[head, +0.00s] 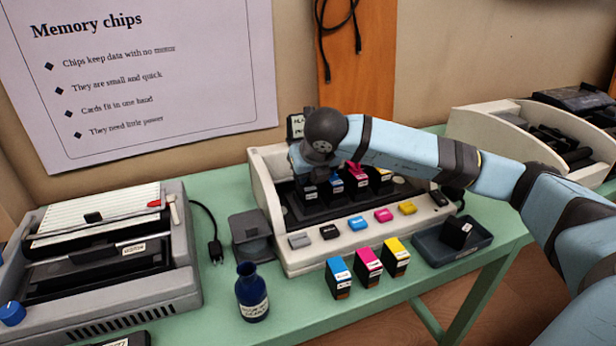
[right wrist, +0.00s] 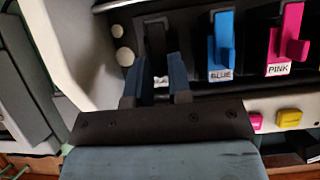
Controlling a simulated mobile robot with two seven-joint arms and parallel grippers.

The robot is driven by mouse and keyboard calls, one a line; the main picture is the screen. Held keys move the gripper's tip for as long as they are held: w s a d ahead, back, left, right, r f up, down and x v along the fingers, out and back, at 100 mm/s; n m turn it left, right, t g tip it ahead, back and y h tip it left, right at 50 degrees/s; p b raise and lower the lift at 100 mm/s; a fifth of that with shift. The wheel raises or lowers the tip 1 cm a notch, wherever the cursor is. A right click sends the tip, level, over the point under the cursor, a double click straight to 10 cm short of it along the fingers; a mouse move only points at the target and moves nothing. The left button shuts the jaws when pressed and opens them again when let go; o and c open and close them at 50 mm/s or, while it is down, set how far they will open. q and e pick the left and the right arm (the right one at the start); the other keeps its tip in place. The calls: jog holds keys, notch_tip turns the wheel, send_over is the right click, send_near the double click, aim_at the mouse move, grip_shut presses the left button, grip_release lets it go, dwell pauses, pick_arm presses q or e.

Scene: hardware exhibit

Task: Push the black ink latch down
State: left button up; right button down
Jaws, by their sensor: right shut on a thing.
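The black ink latch (right wrist: 155,40) stands at the left end of the latch row in the right wrist view, beside the blue latch (right wrist: 222,45) and the pink latch (right wrist: 290,30). My right gripper (right wrist: 158,68) is shut on the black latch, one blue-grey finger on each side of it. In the head view my right gripper (head: 311,166) is over the left end of the cream printer (head: 268,212) and hides the black latch. How far down the latch sits cannot be told. My left gripper is not in view.
Grey, black, blue, pink and yellow buttons line the printer's front. Blue (head: 339,278), pink (head: 368,267) and yellow (head: 396,257) cartridges stand before it. A dark tray (head: 432,251) holds a black cartridge (head: 457,234). A blue bottle (head: 252,292) and a grey machine (head: 180,270) are left.

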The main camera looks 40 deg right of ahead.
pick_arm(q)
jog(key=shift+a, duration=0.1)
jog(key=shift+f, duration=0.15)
pick_arm(e)
jog(key=c, duration=1.3)
grip_release()
jog(key=shift+r, duration=0.15)
pick_arm(q)
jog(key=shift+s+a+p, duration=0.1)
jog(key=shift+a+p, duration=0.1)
jog(key=shift+p, duration=0.85)
pick_arm(e)
jog(key=shift+v, duration=6.8)
jog(key=shift+s, duration=0.1)
